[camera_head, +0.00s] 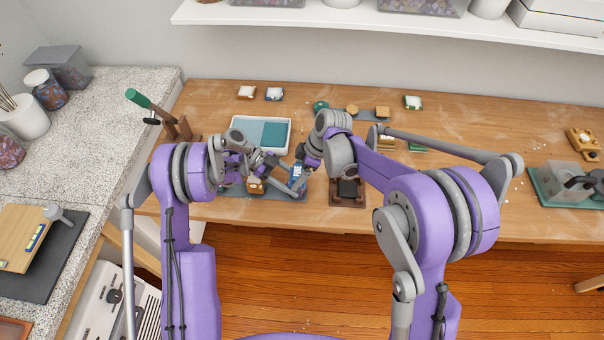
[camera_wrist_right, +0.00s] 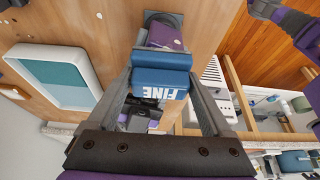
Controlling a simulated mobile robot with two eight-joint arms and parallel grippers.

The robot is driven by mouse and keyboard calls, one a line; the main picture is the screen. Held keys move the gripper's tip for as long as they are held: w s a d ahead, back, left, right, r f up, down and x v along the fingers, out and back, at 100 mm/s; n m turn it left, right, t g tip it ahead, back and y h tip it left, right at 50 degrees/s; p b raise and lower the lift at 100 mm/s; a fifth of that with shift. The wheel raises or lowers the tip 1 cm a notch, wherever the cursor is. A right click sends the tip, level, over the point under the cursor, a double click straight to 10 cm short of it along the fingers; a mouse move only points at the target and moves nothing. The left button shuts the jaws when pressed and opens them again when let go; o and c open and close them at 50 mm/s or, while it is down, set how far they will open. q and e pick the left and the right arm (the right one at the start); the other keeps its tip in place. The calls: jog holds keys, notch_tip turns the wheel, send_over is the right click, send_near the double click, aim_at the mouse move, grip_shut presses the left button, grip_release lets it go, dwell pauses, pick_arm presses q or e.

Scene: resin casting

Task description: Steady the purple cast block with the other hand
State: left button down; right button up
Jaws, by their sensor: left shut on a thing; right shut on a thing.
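A blue sanding block marked FINE (camera_wrist_right: 160,82) is between the fingers of my right gripper (camera_wrist_right: 162,70), which is shut on it. The block also shows small in the head view (camera_head: 297,169), by my right gripper (camera_head: 303,174). The purple cast block (camera_wrist_right: 164,37) shows in the right wrist view just beyond the blue block, with grey finger pads around it. My left gripper (camera_head: 297,186) comes in from the left and is shut on the purple block, close to the blue block. In the head view the purple block is mostly hidden by the grippers.
A white tray with a teal inside (camera_head: 288,150) lies behind the grippers. A grey mat (camera_head: 233,191) is under the left arm. A brown stand with a black top (camera_head: 347,201) is close to the right.

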jog(key=shift+w+a+f, duration=0.1)
jog(key=shift+w+a, duration=0.15)
jog(key=shift+a, duration=0.55)
jog(key=shift+s+d, duration=0.25)
jog(key=shift+d, duration=0.55)
jog(key=shift+s+d, duration=0.2)
jog(key=shift+d, duration=0.55)
jog(key=shift+s+f, duration=0.1)
jog(key=shift+w+a+f, duration=0.1)
jog(key=shift+w+a, duration=0.15)
jog(key=shift+a, duration=0.4)
jog(key=shift+w+a, duration=0.2)
jog(key=shift+a, duration=0.45)
jog(key=shift+r, duration=4)
jog(key=shift+f, duration=0.1)
jog(key=shift+s+d+f, duration=0.1)
jog(key=shift+d+f, duration=0.1)
jog(key=shift+f, duration=1.25)
jog(key=shift+d+f, duration=0.15)
jog(key=shift+f, duration=1.3)
